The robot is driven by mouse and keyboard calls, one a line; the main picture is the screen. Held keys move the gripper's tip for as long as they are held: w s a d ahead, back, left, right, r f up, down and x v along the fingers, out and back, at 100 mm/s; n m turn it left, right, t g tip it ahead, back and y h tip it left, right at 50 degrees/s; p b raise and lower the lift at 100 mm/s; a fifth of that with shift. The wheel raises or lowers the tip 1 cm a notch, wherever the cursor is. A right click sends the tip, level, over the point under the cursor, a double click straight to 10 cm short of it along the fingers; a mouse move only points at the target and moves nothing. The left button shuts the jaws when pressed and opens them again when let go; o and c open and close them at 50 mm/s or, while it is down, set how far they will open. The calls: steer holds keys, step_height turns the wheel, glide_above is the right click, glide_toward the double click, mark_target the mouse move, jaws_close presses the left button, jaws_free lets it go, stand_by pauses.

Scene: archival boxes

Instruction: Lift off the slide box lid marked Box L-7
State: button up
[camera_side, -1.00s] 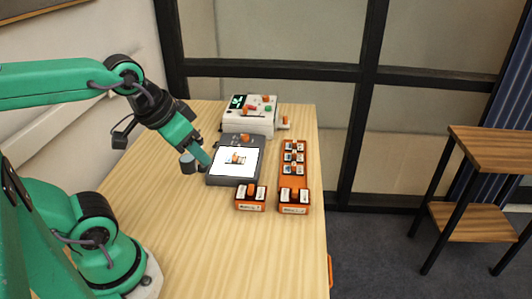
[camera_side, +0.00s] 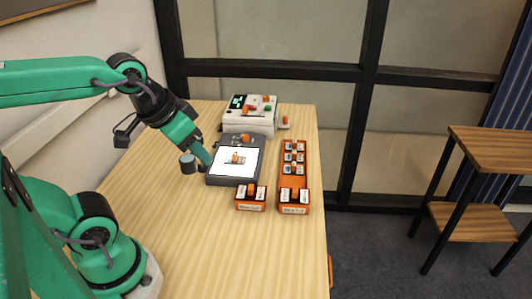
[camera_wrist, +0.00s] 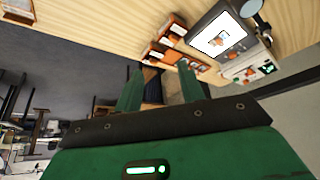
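Two small orange slide boxes stand on the wooden table in the side view: a left one (camera_side: 251,204) and a right one (camera_side: 294,208). Each has a dark and white lid with an orange knob on top. Their front labels are too small to read, so I cannot tell which is Box L-7. Both lids sit on their boxes. My gripper (camera_side: 207,160) is at the left edge of the grey scanner-like device, behind and left of both boxes, holding no lid. In the wrist view my gripper (camera_wrist: 160,72) shows two green fingers apart with nothing between them.
The grey device (camera_side: 217,180) with a lit white panel lies left of an orange rack (camera_side: 283,178) holding several items. A white instrument (camera_side: 248,123) stands at the back. The table's front is clear.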

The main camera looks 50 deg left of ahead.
steer(key=w, duration=0.1)
steer(key=n+g, duration=0.6)
steer(key=n, duration=0.3)
glide_above(251, 187)
steer(key=shift+a+f, duration=0.1)
steer(key=shift+f, duration=5.85)
steer(key=shift+f, duration=0.15)
steer(key=shift+f, duration=1.2)
steer(key=shift+f, duration=0.1)
steer(key=shift+f, duration=2.45)
steer(key=shift+c, duration=0.2)
